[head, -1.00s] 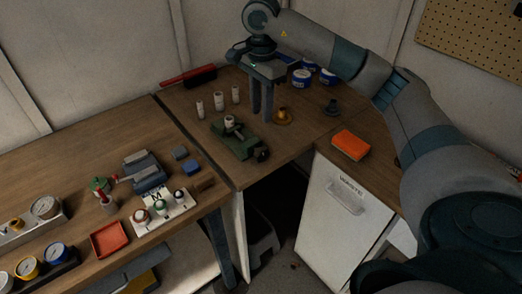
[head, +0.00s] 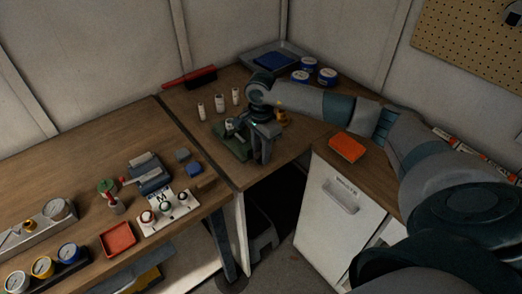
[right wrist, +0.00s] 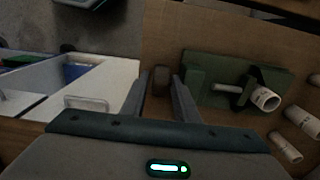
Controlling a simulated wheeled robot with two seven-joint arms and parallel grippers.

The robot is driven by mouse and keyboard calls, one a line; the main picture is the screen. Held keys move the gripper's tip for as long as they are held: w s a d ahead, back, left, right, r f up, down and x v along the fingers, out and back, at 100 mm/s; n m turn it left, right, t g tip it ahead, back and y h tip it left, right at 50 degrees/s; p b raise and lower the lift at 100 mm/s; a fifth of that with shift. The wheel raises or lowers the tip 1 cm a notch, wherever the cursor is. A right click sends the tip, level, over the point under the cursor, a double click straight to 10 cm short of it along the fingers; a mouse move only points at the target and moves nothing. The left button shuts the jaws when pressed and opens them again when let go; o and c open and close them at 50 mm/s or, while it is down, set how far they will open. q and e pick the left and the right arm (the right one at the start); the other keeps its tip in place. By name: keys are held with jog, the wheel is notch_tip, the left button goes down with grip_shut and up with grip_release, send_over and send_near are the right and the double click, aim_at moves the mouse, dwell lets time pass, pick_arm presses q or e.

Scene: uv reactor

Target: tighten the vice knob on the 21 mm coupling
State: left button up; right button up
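The green vice (head: 232,148) stands on the back bench near its front edge, partly hidden behind my right gripper. A pale coupling (head: 229,124) sits in its jaws; it also shows in the right wrist view (right wrist: 265,98), lying in the green vice (right wrist: 206,92). The dark vice knob (right wrist: 160,80) shows between my right fingertips in the right wrist view; in the head view the gripper hides it. My right gripper (head: 262,158) points down at the vice's front end. Its fingers are open, one on each side of the knob, with gaps visible. My left gripper is out of view.
Several pale loose couplings (head: 219,103) stand left of the vice. A brass part (head: 282,117) is behind the gripper. An orange block (head: 347,147) lies to the right, above the white waste cabinet (head: 342,210). The bench edge is close to the vice.

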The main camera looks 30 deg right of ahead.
jog(key=shift+f, duration=0.55)
grip_shut()
jog(key=shift+d+f+y+b, duration=0.2)
jog(key=shift+y+b, duration=0.3)
jog(key=shift+b, duration=0.55)
jog(key=shift+a+r+b, duration=0.1)
jog(key=shift+b, duration=0.3)
jog(key=shift+r+y, duration=0.15)
jog(key=shift+y, duration=0.15)
